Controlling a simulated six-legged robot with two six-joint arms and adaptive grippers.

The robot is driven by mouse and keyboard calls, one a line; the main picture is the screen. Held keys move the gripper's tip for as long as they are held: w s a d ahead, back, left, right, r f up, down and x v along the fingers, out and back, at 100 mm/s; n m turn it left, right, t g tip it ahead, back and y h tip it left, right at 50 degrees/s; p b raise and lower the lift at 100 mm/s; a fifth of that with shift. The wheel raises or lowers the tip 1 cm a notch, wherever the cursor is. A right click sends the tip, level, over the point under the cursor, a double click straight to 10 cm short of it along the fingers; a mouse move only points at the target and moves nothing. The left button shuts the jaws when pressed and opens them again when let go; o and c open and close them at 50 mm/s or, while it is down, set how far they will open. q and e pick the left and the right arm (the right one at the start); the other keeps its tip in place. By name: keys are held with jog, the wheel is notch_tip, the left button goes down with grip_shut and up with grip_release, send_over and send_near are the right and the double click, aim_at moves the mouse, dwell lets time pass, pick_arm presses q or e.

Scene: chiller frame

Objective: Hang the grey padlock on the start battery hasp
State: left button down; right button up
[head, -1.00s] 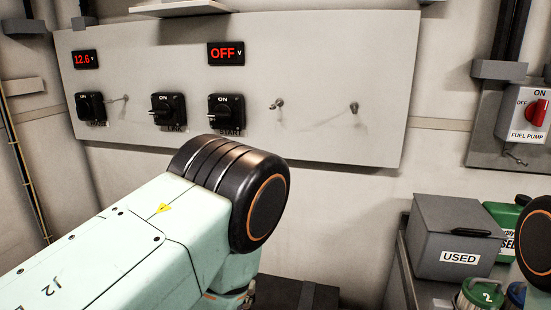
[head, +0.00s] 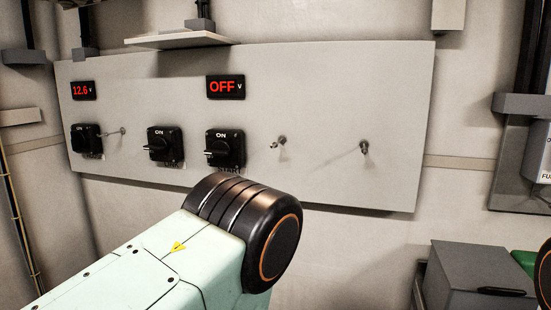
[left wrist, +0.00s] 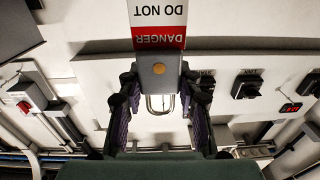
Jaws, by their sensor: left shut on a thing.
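The grey padlock (left wrist: 158,72) is between the fingers of my left gripper (left wrist: 160,100) in the left wrist view, and the gripper is shut on it. Its bare metal shackle (left wrist: 160,104) shows between the fingers. A red and white DANGER tag (left wrist: 158,25) is at the padlock, upside down in the picture. In the head view my left arm hides the gripper and padlock. The START switch (head: 225,148) is on the wall panel, with a small metal fitting (head: 280,141) to its right. I cannot tell whether this fitting is the hasp. My right gripper is not in view.
The pale panel (head: 320,80) also carries two more switches, another metal fitting (head: 364,147) and an OFF display (head: 226,87). A shelf (head: 177,40) juts out above it. A grey box (head: 480,275) stands at the lower right.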

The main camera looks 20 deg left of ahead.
pick_arm(q)
jog(key=shift+s+d, duration=0.1)
jog(key=shift+d, duration=0.05)
jog(key=shift+s+a, duration=0.15)
jog(key=shift+a, duration=0.25)
jog(key=shift+w+d, duration=0.2)
jog(key=shift+d, duration=0.05)
jog(key=shift+w+r, duration=0.1)
jog(key=shift+r, duration=0.15)
jog(key=w+a+r+p, duration=0.1)
jog(key=w+r+p, duration=0.4)
jog(key=r+p, duration=0.4)
jog(key=w+r+p, duration=0.5)
jog(key=r+p, duration=0.1)
jog(key=r, duration=0.5)
jog(key=w+a+r+p, duration=0.1)
jog(key=w+r+p, duration=0.4)
jog(key=r+p, duration=0.4)
jog(key=w+d+f+b, duration=0.1)
jog(key=w+f+b, duration=0.2)
jog(key=w+b, duration=0.3)
jog(key=shift+w+d+f+h+b, duration=0.2)
jog(key=shift+w+f+h+b, duration=0.15)
jog(key=shift+w, duration=1.9)
